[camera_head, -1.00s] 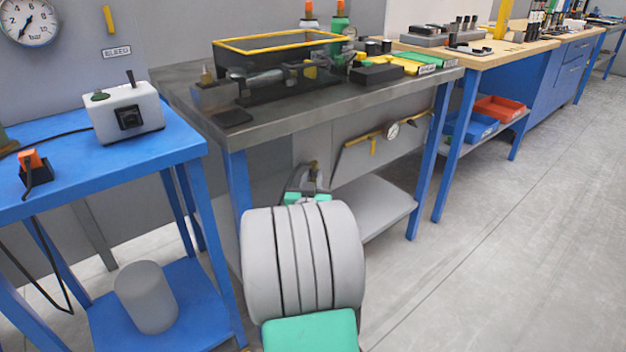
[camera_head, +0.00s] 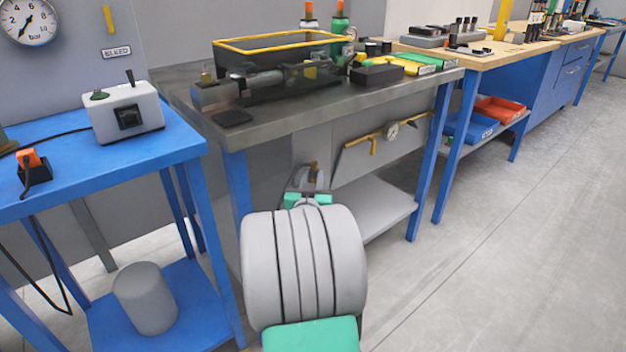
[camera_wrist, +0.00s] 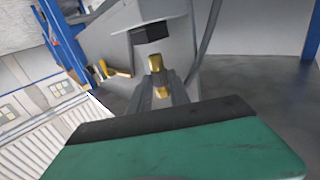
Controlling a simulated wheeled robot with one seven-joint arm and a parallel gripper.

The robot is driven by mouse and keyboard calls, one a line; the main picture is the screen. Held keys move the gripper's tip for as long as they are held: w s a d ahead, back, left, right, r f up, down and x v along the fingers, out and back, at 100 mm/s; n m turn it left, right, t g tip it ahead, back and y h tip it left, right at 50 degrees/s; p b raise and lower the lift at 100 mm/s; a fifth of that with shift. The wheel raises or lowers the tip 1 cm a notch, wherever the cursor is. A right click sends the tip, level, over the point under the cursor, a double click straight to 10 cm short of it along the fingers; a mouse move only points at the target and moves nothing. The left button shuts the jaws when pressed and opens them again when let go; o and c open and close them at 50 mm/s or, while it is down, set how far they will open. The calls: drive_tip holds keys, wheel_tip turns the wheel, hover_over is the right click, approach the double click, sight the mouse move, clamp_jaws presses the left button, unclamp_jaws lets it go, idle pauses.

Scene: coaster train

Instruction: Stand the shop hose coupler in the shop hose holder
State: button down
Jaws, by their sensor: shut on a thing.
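My gripper (camera_head: 312,178) is low in front of the grey metal bench, largely hidden behind my own arm in the head view. In the wrist view its two grey fingers (camera_wrist: 160,88) are shut on a small brass piece, which I take as the shop hose coupler (camera_wrist: 156,64). The coupler points up and away from the gripper's palm, with its lower part between the fingers. A grey body with a black square face is just beyond it; I cannot tell whether they touch. I cannot identify the shop hose holder with certainty in either view.
The grey bench (camera_head: 290,118) carries a yellow-rimmed box (camera_head: 280,42) and has a lower shelf (camera_head: 375,208). A blue table (camera_head: 90,178) at left holds a grey control box (camera_head: 124,112) and an orange-and-black item (camera_head: 34,172). Open floor (camera_head: 500,250) lies at right.

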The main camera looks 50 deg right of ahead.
drive_tip(key=shift+f+b, duration=1.55)
drive_tip(key=shift+b, duration=0.1)
idle(0.3)
drive_tip(key=c, duration=1.1)
unclamp_jaws()
drive_tip(key=shift+c, duration=0.2)
drive_tip(key=p+v, duration=0.1)
drive_tip(key=v, duration=0.6)
drive_tip(key=shift+s+a, duration=0.2)
drive_tip(key=shift+a, duration=0.15)
